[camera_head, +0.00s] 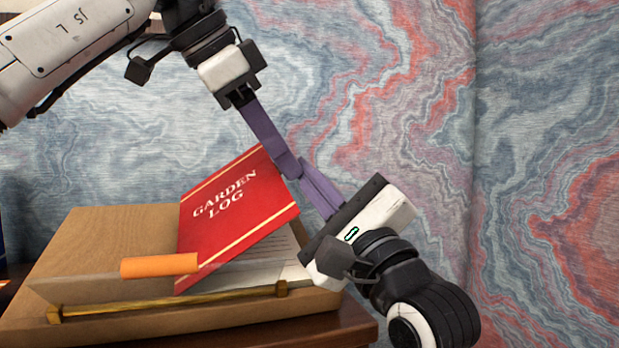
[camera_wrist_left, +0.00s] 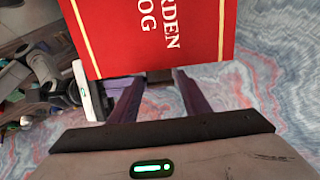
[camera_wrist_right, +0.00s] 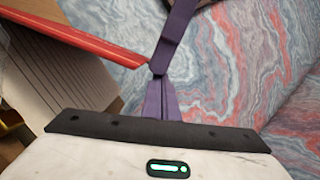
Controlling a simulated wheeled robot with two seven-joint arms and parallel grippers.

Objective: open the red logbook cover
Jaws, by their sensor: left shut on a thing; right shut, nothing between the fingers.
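The red logbook cover (camera_head: 239,210), lettered "GARDEN LOG", is raised at an angle, its right side up, with pale lined pages (camera_head: 262,260) beneath it. It also shows in the left wrist view (camera_wrist_left: 150,35) and edge-on in the right wrist view (camera_wrist_right: 80,38). My left gripper (camera_head: 285,165), with purple fingers, comes from above and is shut on the cover near its upper right corner. Its fingertips are partly hidden by the cover in its own wrist view. My right gripper (camera_head: 304,174) is shut and empty, its tips close beside the left fingers and the cover's edge.
The book rests on a sloped brown wooden stand (camera_head: 100,235) with a brass rail (camera_head: 170,302) along its front. An orange-handled tool (camera_head: 160,265) lies before the cover. The dark table edge (camera_head: 350,332) is at lower right. A marbled blue and red wall stands behind.

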